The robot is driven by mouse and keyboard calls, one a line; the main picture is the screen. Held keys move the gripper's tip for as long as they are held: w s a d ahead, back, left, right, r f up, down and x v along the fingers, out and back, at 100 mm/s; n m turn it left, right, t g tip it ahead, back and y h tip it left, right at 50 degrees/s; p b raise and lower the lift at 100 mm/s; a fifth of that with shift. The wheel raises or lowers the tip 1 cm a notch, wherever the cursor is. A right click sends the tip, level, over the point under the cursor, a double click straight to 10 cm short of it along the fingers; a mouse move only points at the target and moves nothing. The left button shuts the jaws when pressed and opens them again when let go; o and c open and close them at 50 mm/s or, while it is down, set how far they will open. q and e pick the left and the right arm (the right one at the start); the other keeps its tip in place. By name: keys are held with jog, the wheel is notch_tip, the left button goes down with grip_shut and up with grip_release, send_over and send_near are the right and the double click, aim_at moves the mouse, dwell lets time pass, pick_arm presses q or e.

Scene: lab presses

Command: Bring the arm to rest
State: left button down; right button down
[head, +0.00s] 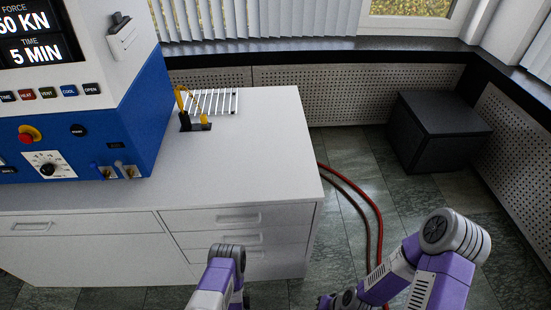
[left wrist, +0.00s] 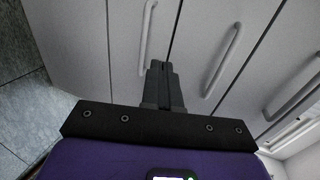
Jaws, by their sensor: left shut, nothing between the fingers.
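My left gripper (left wrist: 160,68) shows in the left wrist view with its dark fingers together and nothing between them. It is in front of the white cabinet's drawer fronts (left wrist: 205,45), apart from any object as far as I can see. In the head view my left arm stands low in front of the cabinet, and its gripper is hidden. My right arm is folded at the lower right of the head view. Its gripper is not clearly visible.
A blue and white press (head: 115,110) stands on the white countertop (head: 250,165) at left. A rack (head: 212,101) and a yellow-handled tool (head: 182,105) are near the back. Red hoses (head: 375,215) run along the floor. A dark box (head: 435,130) stands at the back right.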

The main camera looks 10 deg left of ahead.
pick_arm(q)
jog(key=s+d+r+n+g+h+p, duration=0.1)
jog(key=s+d+r+n+g+h, duration=0.2)
jog(key=r+n, duration=0.5)
jog(key=s+d+r+n+g+h+p, duration=0.2)
jog(key=s+d+r+n+g+h, duration=0.2)
jog(key=n+g, duration=0.6)
jog(key=s+d+r, duration=0.2)
jog(key=d+r, duration=0.1)
jog(key=r, duration=0.1)
jog(key=shift+d+r+g, duration=0.25)
jog(key=shift+r+g, duration=0.05)
jog(key=shift+r, duration=0.05)
jog(key=shift+a, duration=0.1)
